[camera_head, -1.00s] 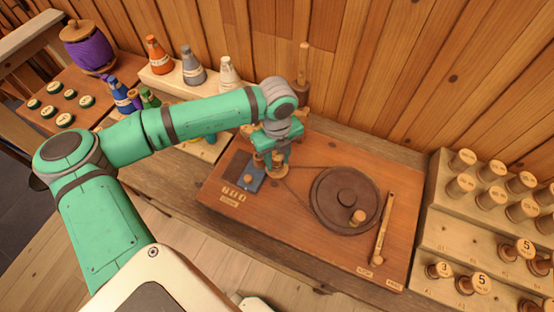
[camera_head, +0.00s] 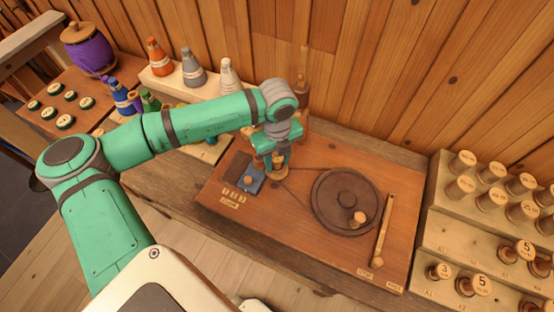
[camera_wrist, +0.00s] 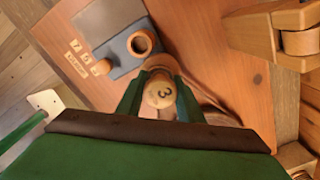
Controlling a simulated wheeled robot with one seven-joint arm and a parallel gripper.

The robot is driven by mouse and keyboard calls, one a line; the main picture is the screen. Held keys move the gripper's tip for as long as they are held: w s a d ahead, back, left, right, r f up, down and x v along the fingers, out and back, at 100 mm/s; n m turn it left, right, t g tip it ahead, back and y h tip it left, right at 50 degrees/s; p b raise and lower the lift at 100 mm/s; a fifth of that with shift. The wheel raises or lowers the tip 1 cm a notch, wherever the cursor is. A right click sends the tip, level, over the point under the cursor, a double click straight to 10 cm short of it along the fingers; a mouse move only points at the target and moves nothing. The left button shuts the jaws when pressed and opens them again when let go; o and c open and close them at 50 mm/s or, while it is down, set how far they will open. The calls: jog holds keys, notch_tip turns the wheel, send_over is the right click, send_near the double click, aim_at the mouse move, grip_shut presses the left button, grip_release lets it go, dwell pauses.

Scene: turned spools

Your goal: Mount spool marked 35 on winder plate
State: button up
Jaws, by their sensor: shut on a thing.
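My gripper (camera_wrist: 160,97) is shut on a wooden spool (camera_wrist: 159,92), whose pale round top shows a 3; whether a second digit follows is unclear. In the head view my gripper (camera_head: 274,160) is low over the winder board (camera_head: 312,245), beside the blue-grey plate (camera_head: 246,184). That plate also shows in the wrist view (camera_wrist: 122,63), with a hollow wooden ring (camera_wrist: 142,42) and a small knob (camera_wrist: 102,67) on it. The spool's lower end is hidden behind its top and my fingers, so I cannot tell whether it touches anything.
A dark wheel (camera_head: 333,190) with a wooden crank knob (camera_head: 358,219) is right of my gripper, and a wooden lever (camera_head: 384,230) lies beyond it. A stepped rack (camera_head: 437,230) of several numbered spools stands at right. Thread cones (camera_head: 193,68) stand behind my arm.

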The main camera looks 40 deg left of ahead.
aim_at(277, 156)
jog(key=shift+f, duration=0.6)
dwell(0.5)
jog(key=o, duration=0.7)
jog(key=shift+o, duration=0.2)
jog(key=shift+r, duration=0.1)
jog(key=shift+r, duration=5.35)
